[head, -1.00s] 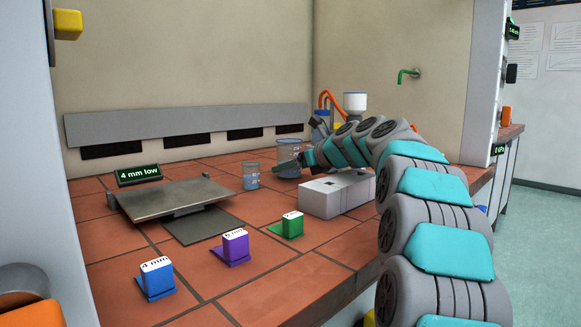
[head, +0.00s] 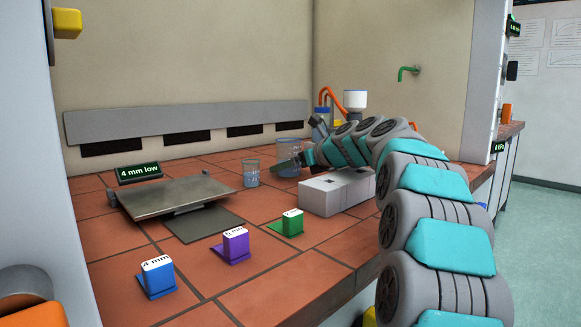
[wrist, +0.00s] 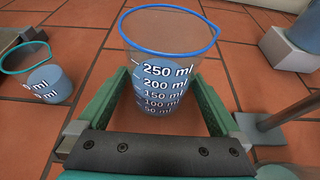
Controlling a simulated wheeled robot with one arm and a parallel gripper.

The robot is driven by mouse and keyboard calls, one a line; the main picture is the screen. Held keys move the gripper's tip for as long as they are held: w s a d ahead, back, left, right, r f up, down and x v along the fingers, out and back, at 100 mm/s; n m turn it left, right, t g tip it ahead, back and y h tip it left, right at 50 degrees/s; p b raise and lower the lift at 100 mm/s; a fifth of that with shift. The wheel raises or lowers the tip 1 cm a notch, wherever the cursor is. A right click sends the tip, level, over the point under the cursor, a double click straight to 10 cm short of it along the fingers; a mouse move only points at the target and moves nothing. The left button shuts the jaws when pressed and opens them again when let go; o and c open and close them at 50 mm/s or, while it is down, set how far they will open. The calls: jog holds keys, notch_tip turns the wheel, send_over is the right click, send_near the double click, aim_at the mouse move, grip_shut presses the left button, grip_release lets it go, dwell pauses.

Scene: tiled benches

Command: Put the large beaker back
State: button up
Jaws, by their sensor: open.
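The large beaker (head: 289,152) is clear with a blue rim and blue contents, and stands upright on the tiled bench towards the back. In the wrist view the large beaker (wrist: 160,80) shows graduations up to 250 ml. My gripper (wrist: 158,88) is open, with one green finger on each side of the beaker's lower part; whether either touches it I cannot tell. In the head view my gripper (head: 303,148) is at the beaker, with one dark finger crossing in front of its lower part.
A smaller beaker (head: 251,174) stands just left of the large one. A grey box (head: 337,191) lies beneath my arm. Blue (head: 157,278), purple (head: 235,246) and green (head: 291,223) labelled blocks stand in front.

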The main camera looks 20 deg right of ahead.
jog(key=shift+f+b, duration=0.35)
jog(key=shift+b, duration=0.5)
jog(key=v, duration=0.4)
jog(key=p+v, duration=0.1)
jog(key=v, duration=0.3)
jog(key=r+v, duration=0.1)
jog(key=v, duration=0.3)
jog(key=shift+a, duration=0.2)
